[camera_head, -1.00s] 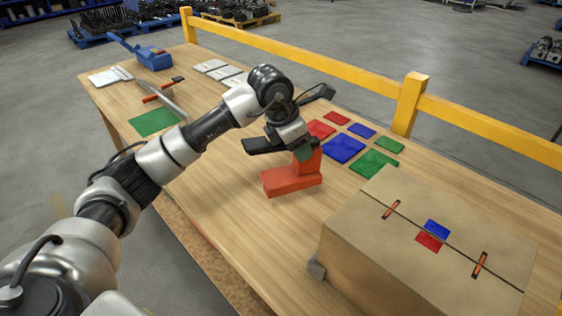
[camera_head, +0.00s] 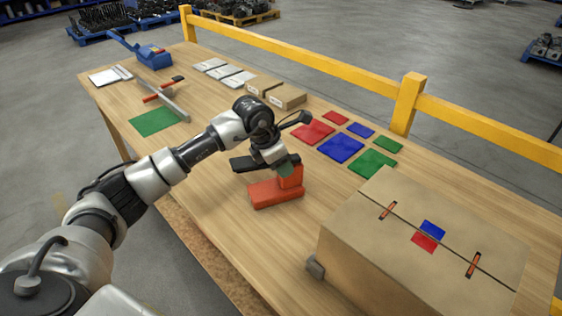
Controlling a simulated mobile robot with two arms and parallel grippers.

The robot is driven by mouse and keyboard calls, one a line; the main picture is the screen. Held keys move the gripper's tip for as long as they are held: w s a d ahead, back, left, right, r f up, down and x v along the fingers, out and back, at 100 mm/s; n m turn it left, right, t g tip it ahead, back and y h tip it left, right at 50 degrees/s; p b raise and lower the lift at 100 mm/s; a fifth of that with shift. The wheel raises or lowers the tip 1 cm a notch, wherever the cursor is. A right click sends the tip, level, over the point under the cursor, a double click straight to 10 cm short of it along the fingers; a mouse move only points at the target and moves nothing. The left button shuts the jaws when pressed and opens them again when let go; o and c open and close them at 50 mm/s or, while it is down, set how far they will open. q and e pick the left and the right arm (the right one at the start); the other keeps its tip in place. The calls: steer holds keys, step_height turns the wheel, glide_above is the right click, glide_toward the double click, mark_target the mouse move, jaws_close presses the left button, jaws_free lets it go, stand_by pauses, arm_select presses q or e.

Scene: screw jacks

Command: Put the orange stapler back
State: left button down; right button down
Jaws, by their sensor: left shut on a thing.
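The orange stapler (camera_head: 272,194) is at the middle of the wooden table, with a flat base and an upright part at its right end. My left gripper (camera_head: 284,171) is shut on the upright part from above. The fingertips partly cover the stapler's top. The stapler is level and on or just above the table; I cannot tell whether it touches. My right gripper is not in view.
A large cardboard box (camera_head: 360,262) stands at the front right. Behind the stapler lie red (camera_head: 312,132), blue (camera_head: 341,149) and green (camera_head: 373,163) mats. A green mat (camera_head: 154,120) lies at the left. A yellow rail (camera_head: 330,69) runs along the back. Table left of the stapler is bare.

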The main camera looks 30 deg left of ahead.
arm_select(q)
steer(key=c, duration=0.6)
jaws_free()
steer(key=shift+r, duration=0.1)
steer(key=b+v, duration=0.1)
steer(key=v, duration=1.1)
steer(key=shift+s, duration=0.1)
